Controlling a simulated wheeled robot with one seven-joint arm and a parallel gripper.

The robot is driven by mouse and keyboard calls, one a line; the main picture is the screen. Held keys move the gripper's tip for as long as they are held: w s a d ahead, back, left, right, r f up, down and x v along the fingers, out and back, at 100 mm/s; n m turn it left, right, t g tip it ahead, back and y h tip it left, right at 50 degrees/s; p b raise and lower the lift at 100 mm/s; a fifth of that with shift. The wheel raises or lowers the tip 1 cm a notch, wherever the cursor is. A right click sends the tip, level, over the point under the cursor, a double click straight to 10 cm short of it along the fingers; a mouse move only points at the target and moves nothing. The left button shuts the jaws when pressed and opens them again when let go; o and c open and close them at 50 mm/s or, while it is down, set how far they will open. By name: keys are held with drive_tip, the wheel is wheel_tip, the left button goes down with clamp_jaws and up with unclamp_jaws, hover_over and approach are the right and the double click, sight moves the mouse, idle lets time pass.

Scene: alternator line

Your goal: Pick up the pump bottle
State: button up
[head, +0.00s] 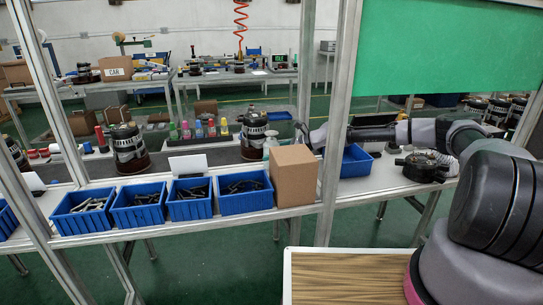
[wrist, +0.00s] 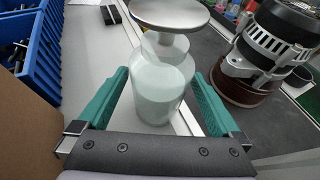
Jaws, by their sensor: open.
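The pump bottle (wrist: 165,90) is pale green and see-through with a wide, round light-grey top, and it fills the middle of the wrist view. It also shows in the head view (head: 270,141), small, just behind a cardboard box that hides its lower part. My gripper (wrist: 160,77) is open, with one teal finger on each side of the bottle. A gap seems to show beside each finger; I cannot tell whether either touches it. In the head view my arm reaches through the frame to the bottle from the right.
The cardboard box (head: 293,176) stands close in front of the bottle. Blue bins (head: 245,203) with metal parts line the shelf to its left. An alternator (wrist: 272,55) stands right of the bottle in the wrist view. A metal post (head: 337,120) is close to my arm.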

drive_tip(key=shift+a+f, duration=0.1)
drive_tip(key=shift+a, duration=0.05)
clamp_jaws()
